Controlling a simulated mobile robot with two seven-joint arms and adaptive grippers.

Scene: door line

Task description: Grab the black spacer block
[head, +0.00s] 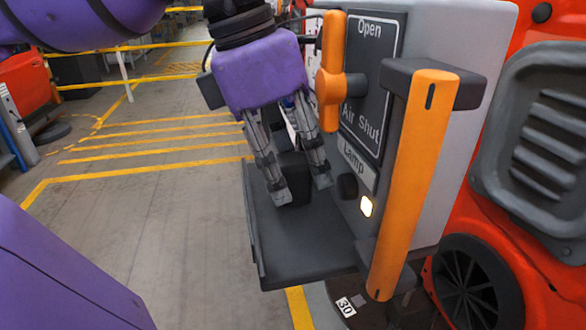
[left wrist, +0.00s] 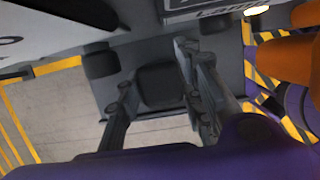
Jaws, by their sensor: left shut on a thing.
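The black spacer block (head: 292,172) is a dark block over the dark grey shelf (head: 300,243), at its far end in the head view. My left gripper (head: 301,192) points down with one finger on each side of the block and is shut on it. The left wrist view shows the block (left wrist: 160,85) between the two fingers. The fingers hide part of its sides. I cannot tell whether its underside touches the shelf. My right gripper is not in view.
A grey panel beside the shelf carries an orange valve handle (head: 332,70), close to my left gripper, and a vertical orange bar (head: 412,185). A black knob (head: 347,186) and a lit lamp (head: 366,206) sit low on the panel. The shelf's near part is clear.

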